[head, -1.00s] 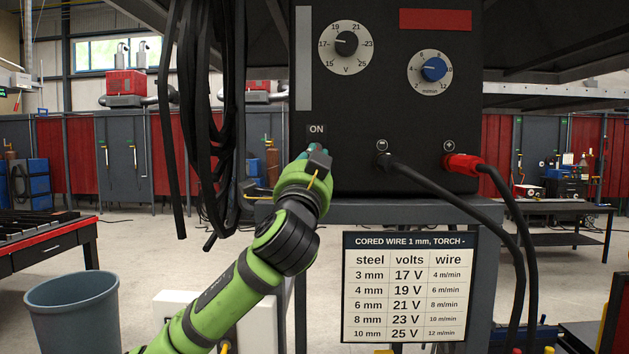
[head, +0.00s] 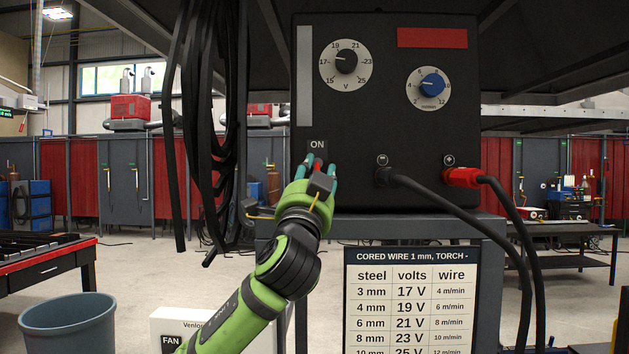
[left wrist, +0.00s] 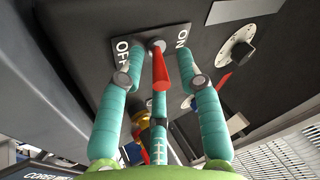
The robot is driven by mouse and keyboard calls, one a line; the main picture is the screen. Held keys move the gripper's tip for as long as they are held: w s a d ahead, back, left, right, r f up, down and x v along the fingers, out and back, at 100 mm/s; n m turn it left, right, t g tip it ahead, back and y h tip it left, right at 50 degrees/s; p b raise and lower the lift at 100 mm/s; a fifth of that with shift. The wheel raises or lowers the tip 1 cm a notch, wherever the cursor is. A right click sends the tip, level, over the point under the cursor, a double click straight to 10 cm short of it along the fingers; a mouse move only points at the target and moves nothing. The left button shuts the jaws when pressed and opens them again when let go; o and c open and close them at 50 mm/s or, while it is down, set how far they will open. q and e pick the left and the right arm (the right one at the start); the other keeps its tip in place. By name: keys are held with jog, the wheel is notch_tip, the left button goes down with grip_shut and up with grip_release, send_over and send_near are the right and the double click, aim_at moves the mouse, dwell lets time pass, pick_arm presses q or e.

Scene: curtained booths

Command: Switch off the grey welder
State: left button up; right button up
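The welder (head: 430,140) is a dark, nearly black box with two dials and a red plate on its front. Its switch has a red lever (left wrist: 159,70), which also shows in the head view (head: 318,163) just below the ON label. In the left wrist view the lever sticks out from a plate (left wrist: 122,32) marked OFF at left and ON at right; I cannot tell which way it is set. My left gripper (head: 321,170) is at the switch, its teal fingers (left wrist: 160,75) apart around the lever. Contact with the lever is unclear. My right gripper is out of view.
Black cables (head: 205,110) hang left of the welder. Two leads plug into its lower front and hang down at right. A settings sign (head: 412,300) is below. A grey bin (head: 68,325) and a white FAN box (head: 180,325) stand at lower left.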

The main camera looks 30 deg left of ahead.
pick_arm(q)
jog(key=v, duration=1.2)
